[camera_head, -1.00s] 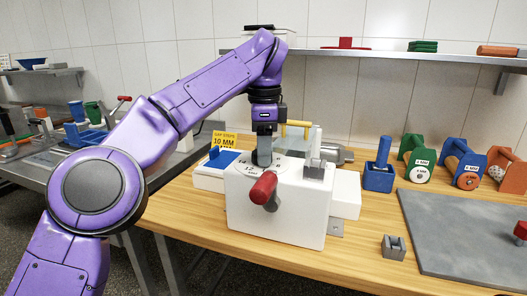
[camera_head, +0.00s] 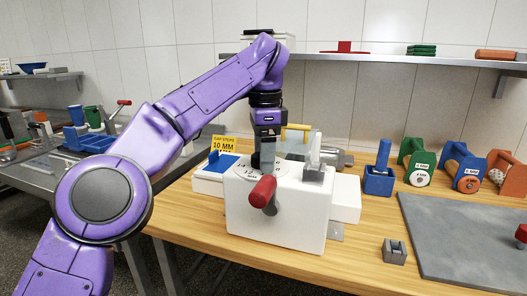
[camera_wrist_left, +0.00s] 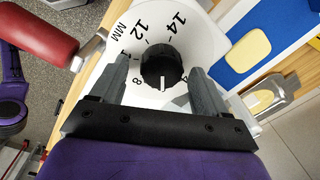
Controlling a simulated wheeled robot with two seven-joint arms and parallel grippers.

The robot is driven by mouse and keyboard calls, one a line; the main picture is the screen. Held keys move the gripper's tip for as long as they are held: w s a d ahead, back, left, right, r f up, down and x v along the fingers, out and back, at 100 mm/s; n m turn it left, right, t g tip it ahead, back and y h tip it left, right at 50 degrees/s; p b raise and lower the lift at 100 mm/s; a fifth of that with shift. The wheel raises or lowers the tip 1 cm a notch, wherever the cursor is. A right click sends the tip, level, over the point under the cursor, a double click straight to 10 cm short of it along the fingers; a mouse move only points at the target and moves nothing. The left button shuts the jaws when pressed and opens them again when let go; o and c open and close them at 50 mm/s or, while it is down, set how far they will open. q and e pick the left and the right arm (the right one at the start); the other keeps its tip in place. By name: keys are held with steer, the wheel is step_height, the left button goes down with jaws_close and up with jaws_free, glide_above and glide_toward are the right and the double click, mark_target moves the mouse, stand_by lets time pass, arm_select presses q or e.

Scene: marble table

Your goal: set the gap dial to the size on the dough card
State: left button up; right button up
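The gap dial is a white disc (camera_head: 245,172) with a black knob, on top of a white machine (camera_head: 275,222). My left gripper (camera_head: 265,160) points down over it in the head view. In the left wrist view the black knob (camera_wrist_left: 164,62) sits between the fingers of my open left gripper (camera_wrist_left: 160,72), with a gap on each side. The knob's white mark points toward the bottom of that view, past the 8. The 12 and 14 are readable; a finger partly covers another number. The yellow card (camera_head: 224,144) behind the machine reads "GAP STEPS 10 MM". My right gripper is not in view.
A red-handled crank (camera_head: 262,191) sticks out of the machine's front.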

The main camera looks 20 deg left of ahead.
arm_select(q)
step_height(320, 180, up, 11)
steer(key=p, duration=0.8)
steer(key=shift+s+d+f, duration=0.15)
steer(key=shift+s+f, duration=0.05)
steer(key=shift+s, duration=0.05)
